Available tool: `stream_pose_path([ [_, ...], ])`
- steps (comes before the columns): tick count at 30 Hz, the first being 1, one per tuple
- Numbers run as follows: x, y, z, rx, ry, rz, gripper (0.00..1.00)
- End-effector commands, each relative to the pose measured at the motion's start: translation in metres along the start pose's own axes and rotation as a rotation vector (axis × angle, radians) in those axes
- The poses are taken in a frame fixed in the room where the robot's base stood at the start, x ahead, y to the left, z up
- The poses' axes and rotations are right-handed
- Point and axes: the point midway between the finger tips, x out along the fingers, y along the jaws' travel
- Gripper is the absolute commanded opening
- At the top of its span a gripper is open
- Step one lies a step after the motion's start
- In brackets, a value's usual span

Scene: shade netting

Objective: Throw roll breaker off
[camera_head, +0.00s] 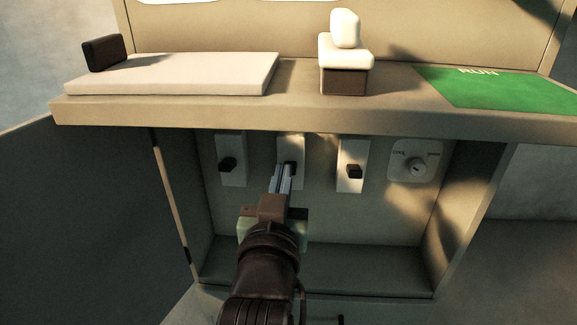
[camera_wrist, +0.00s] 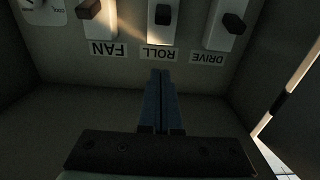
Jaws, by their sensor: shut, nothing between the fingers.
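The roll breaker is the middle of three white switch plates under the counter. Its plate (camera_head: 290,147) shows in the head view, with the dark toggle partly hidden by my fingertips. In the wrist view, which is upside down, its dark toggle (camera_wrist: 163,14) shows above the ROLL label (camera_wrist: 160,54). My gripper (camera_head: 286,174) is shut and empty, its fingers pointing at this breaker. In the wrist view, the fingertips (camera_wrist: 161,76) are just short of the label, apart from the toggle in the picture. I cannot tell whether they touch anything.
The drive breaker (camera_head: 228,164) is on the left, the fan breaker (camera_head: 354,172) on the right, with a round dial (camera_head: 416,168) beyond it. The counter (camera_head: 330,113) overhangs them. Side walls enclose the recess; its lower part is clear.

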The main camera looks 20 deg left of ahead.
Motion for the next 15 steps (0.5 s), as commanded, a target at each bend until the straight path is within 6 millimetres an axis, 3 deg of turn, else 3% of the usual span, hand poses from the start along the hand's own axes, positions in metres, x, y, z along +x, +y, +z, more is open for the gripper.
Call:
stream_pose_path([
  [5,0.017,0.000,0.001,0.000,0.003,0.001,0.00],
  [15,0.075,0.000,0.001,0.001,0.003,0.000,0.00],
])
